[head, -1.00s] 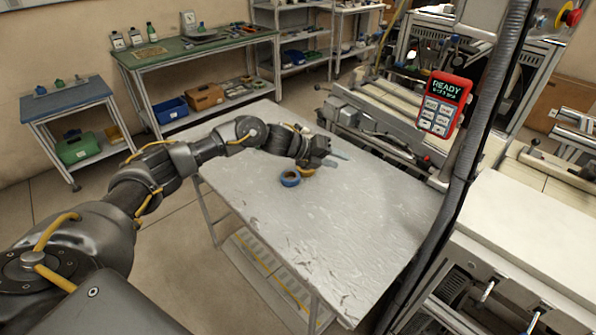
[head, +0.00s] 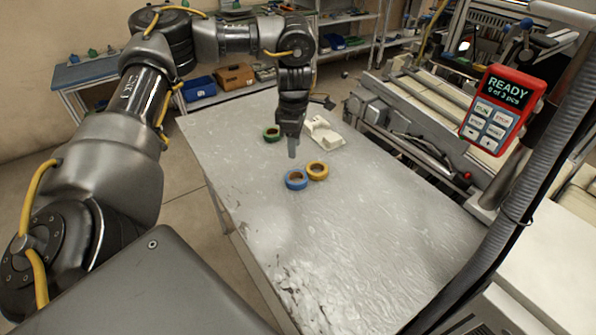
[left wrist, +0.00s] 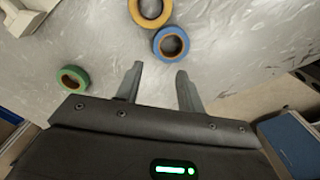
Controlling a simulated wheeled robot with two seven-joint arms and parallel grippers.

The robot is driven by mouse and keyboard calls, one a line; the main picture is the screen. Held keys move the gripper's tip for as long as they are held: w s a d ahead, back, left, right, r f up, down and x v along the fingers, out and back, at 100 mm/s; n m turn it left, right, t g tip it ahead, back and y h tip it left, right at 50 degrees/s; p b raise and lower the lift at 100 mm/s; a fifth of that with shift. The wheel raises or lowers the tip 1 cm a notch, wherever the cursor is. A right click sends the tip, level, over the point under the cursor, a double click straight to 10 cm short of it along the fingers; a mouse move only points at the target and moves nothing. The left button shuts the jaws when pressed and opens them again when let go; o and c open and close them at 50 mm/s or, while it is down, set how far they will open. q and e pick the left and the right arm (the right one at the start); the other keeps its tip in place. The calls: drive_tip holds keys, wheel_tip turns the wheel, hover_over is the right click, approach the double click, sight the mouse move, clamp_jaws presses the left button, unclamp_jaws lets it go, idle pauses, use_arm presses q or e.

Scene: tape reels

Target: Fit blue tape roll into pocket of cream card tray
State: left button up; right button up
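The blue tape roll (head: 296,180) lies flat on the grey table, touching or very close to the yellow tape roll (head: 317,170). It also shows in the left wrist view (left wrist: 171,43), ahead of my fingers. The cream card tray (head: 325,134) stands at the far side of the table, partly behind my gripper; a corner of it shows in the left wrist view (left wrist: 25,14). Its pockets are too small to make out. My left gripper (head: 292,152) points down above the table, behind the blue roll. Its two fingers (left wrist: 160,88) are apart with nothing between them. My right gripper is not in view.
A green tape roll (head: 271,133) lies left of my gripper and also shows in the left wrist view (left wrist: 73,79). The near part of the table (head: 340,250) is bare. A red handheld panel (head: 502,110) and a dark hose stand at the right.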

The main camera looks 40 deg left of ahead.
sight(298, 171)
use_arm(q)
drive_tip(key=f, duration=0.6)
drive_tip(key=w+f, duration=0.1)
drive_tip(key=f, duration=0.2)
drive_tip(key=shift+d+f, duration=0.15)
clamp_jaws()
